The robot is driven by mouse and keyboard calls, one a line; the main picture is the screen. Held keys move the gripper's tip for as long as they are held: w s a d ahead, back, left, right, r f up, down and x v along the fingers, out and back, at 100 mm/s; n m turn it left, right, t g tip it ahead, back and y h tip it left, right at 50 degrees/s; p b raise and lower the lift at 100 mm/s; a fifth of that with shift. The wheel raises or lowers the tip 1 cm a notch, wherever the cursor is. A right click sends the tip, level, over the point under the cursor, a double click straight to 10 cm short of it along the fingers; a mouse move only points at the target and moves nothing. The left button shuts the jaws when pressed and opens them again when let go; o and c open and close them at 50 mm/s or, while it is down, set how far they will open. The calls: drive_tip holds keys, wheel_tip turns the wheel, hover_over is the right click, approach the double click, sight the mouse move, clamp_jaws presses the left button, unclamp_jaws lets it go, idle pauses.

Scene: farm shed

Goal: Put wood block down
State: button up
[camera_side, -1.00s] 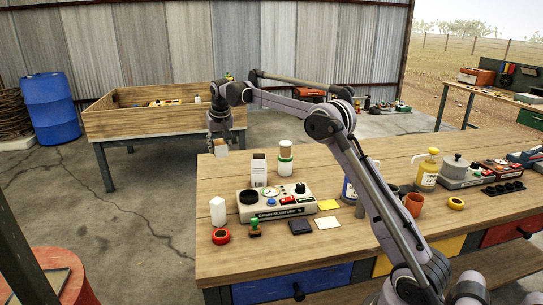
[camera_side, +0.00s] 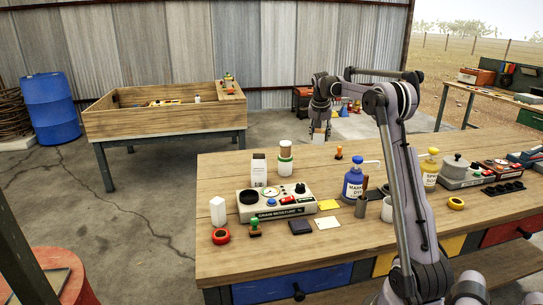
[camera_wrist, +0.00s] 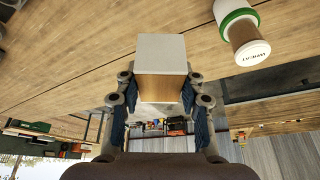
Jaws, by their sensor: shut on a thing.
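The wood block (camera_wrist: 162,55) is between my gripper's fingers (camera_wrist: 162,100) in the wrist view, with a pale grey face and a light brown wood face showing. In the side view my gripper (camera_side: 319,122) points down near the back edge of the wooden workbench (camera_side: 225,172), and the block (camera_side: 318,138) shows small beneath it. My gripper is shut on the block. I cannot tell whether the block's underside touches the bench.
A wheat jar (camera_side: 285,158) and a white carton (camera_side: 258,170) stand left of the gripper. An orange-topped stamp (camera_side: 339,153) is close at its right, and a blue bottle (camera_side: 353,185) stands in front. Bare bench lies between jar and stamp.

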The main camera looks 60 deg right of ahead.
drive_tip(key=s+d+m+g, duration=0.1)
drive_tip(key=s+d+m, duration=0.35)
drive_tip(key=s, duration=0.95)
drive_tip(key=n, duration=0.1)
hover_over(328, 175)
drive_tip(key=a, duration=0.1)
wheel_tip(328, 175, down, 12)
drive_tip(key=shift+a+f, duration=0.1)
drive_tip(key=shift+f, duration=1.95)
drive_tip(key=shift+f, duration=0.15)
drive_tip(key=o, duration=1.2)
drive_tip(key=shift+c, duration=0.2)
